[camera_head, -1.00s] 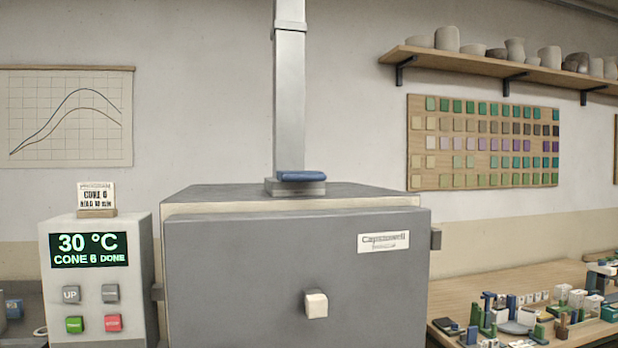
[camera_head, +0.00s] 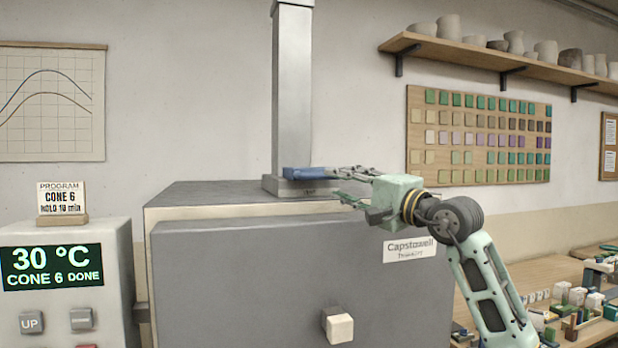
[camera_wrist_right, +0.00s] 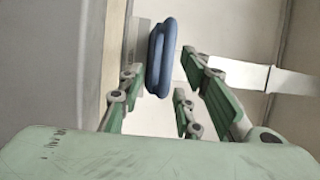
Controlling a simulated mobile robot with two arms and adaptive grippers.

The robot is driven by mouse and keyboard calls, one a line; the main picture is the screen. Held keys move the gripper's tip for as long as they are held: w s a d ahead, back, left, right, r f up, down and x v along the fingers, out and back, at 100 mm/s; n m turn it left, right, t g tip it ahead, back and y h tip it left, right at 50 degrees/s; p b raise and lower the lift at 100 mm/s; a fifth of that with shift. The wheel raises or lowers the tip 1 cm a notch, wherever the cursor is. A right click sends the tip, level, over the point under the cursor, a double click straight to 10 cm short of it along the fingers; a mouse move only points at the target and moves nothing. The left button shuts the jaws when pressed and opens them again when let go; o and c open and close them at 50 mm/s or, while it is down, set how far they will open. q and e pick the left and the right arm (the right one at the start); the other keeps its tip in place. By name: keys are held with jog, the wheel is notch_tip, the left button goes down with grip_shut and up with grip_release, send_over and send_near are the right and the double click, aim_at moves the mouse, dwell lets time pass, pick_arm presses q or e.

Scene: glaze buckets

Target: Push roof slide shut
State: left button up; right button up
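The roof slide shows as a blue handle (camera_head: 305,174) on the grey block at the foot of the flue, on top of the kiln. It also shows in the right wrist view (camera_wrist_right: 160,60), upright just ahead of my fingers. My right gripper (camera_head: 336,183) reaches in from the right over the kiln's front top edge, fingertips close to the handle. In the right wrist view its green fingers (camera_wrist_right: 158,82) are spread, with the handle beyond the gap between them. I cannot tell whether they touch it. How far the slide is open is hidden. My left gripper is not in view.
The tall metal flue (camera_head: 292,90) rises behind the handle. The kiln door (camera_head: 250,280) has a pale knob (camera_head: 338,327). A controller (camera_head: 60,270) reading 30 °C and CONE 6 DONE stands left. A cluttered wooden table (camera_head: 545,285) is at the right.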

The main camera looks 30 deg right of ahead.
aim_at(329, 177)
jog(key=shift+w+a+r+p, duration=0.15)
jog(key=shift+w+r+p, duration=0.05)
jog(key=shift+r+p, duration=0.6)
jog(key=p+x, duration=0.1)
jog(key=x, duration=0.1)
jog(key=shift+w+a, duration=0.15)
jog(key=shift+w, duration=0.2)
jog(key=shift+p+x, duration=0.3)
jog(key=shift+x, duration=0.9)
jog(key=shift+w+f, duration=0.1)
jog(key=shift+f, duration=0.15)
grip_shut()
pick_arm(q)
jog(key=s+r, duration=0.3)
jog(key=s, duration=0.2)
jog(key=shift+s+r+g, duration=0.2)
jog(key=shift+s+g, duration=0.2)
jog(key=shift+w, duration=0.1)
